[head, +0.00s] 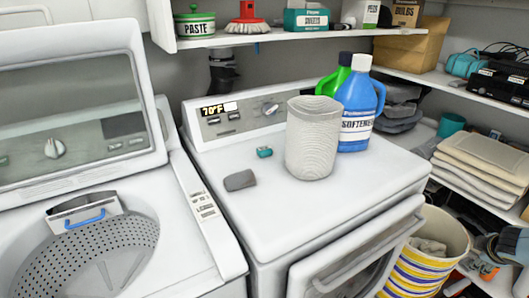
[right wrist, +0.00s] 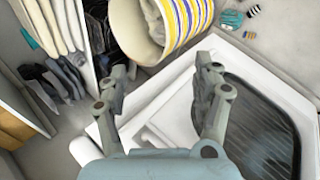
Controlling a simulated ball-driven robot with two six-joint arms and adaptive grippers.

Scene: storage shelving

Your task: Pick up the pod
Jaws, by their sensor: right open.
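No thing is clearly marked as the pod. A small teal block (head: 264,152) lies on the dryer top and may be it. A rounded grey piece (head: 240,180) lies near it to the lower left. My right gripper (head: 487,263) is partly in view at the lower right edge of the head view, beside the striped basket and well away from both pieces. In the right wrist view its two fingers (right wrist: 165,75) stand apart with nothing between them. My left gripper is not in view.
A ribbed white bin (head: 314,140) and a blue softener jug (head: 358,105) stand on the dryer (head: 330,205). A striped basket (head: 432,250) stands right of it. Shelves (head: 290,37) hold boxes above. The washer (head: 180,275) is open at left. The dryer's front top is clear.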

